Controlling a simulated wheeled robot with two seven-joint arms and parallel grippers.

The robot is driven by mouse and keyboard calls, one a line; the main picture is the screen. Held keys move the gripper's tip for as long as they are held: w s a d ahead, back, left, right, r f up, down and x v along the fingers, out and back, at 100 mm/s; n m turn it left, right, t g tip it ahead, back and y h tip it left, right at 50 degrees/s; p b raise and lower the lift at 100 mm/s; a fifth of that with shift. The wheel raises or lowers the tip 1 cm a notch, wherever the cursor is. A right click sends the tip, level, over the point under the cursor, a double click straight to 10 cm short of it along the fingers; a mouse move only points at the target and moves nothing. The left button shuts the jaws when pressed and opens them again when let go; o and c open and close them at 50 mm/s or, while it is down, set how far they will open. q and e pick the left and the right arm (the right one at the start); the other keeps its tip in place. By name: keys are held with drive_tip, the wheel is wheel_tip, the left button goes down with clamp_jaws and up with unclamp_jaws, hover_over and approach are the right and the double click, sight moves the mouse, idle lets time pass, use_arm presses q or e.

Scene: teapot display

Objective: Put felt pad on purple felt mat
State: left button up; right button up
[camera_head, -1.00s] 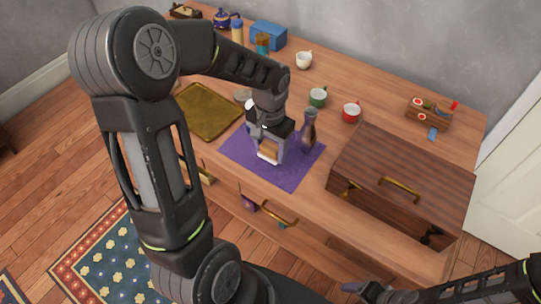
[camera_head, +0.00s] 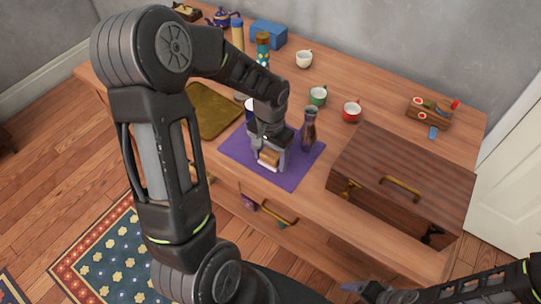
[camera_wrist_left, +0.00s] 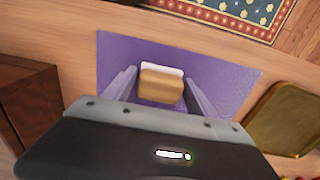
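The felt pad (camera_head: 268,157) is a small tan block with a white edge, between the fingers of my left gripper (camera_head: 272,161). In the left wrist view the pad (camera_wrist_left: 162,86) sits between both fingertips (camera_wrist_left: 161,82), which look shut on its sides. The purple felt mat (camera_head: 288,180) lies flat near the table's front edge, under the gripper. The pad is over the mat; whether it touches the mat is hard to tell. My right gripper (camera_head: 362,292) is at the bottom edge, away from the table things, and its fingers are unclear.
A dark metal vase (camera_head: 309,130) stands on the mat, close right of my left gripper. A brass tray (camera_head: 213,112) is left of the mat, and a wooden chest (camera_head: 402,185) is to the right. Green (camera_head: 318,96) and red (camera_head: 352,110) cups stand behind.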

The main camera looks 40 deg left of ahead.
sight(270, 154)
use_arm(q)
drive_tip(key=shift+o, duration=1)
drive_tip(key=shift+r, duration=0.1)
wheel_tip(270, 154, up, 12)
idle(0.6)
